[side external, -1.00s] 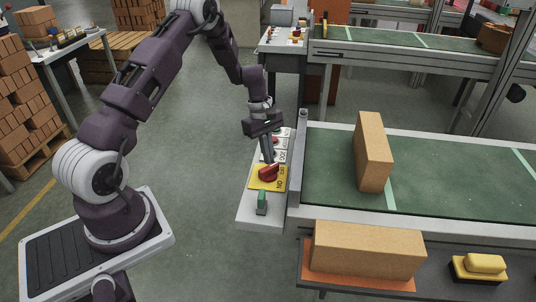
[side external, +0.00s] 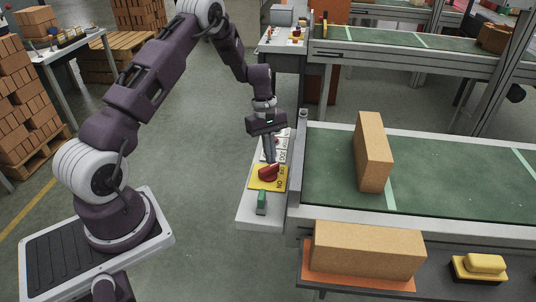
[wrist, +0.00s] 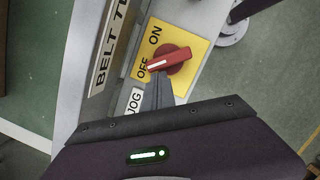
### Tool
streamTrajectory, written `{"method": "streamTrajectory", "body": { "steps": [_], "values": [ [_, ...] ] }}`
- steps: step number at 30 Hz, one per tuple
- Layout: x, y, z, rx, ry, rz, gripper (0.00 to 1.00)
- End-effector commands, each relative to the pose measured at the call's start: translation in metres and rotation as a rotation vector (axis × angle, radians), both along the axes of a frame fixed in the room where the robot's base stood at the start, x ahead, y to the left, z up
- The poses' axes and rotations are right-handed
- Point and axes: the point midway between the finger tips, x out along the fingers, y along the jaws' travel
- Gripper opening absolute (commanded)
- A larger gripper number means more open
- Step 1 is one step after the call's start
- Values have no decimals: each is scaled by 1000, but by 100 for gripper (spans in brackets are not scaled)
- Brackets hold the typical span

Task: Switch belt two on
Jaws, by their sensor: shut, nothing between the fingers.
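A red rotary knob (side external: 268,173) sits on a yellow plate (side external: 280,184) on the control panel beside the near belt. In the wrist view the red knob (wrist: 170,59) has a white mark on its left end, turned toward the word OFF on the yellow plate (wrist: 186,38); ON is printed above. A label reading "BELT T…" (wrist: 108,48) is partly cut off. My gripper (side external: 269,161) is shut and empty, pointing down at the knob. In the wrist view its fingertips (wrist: 158,82) are close to the knob's marked end; I cannot tell whether they touch.
A green button or lever (side external: 262,201) stands on the panel in front of the plate, and a JOG label (wrist: 134,100) is behind it. The near green belt (side external: 450,180) carries an upright brick (side external: 372,152). Another brick (side external: 368,250) lies on an orange tray in front.

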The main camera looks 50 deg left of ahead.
Motion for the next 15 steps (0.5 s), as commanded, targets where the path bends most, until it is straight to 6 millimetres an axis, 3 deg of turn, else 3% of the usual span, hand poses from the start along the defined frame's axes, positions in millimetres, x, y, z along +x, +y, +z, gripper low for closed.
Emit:
{"method": "streamTrajectory", "body": {
  "steps": [15],
  "values": [
    [9, -13, 0, -4, 1, -386, 0]
  ]
}}
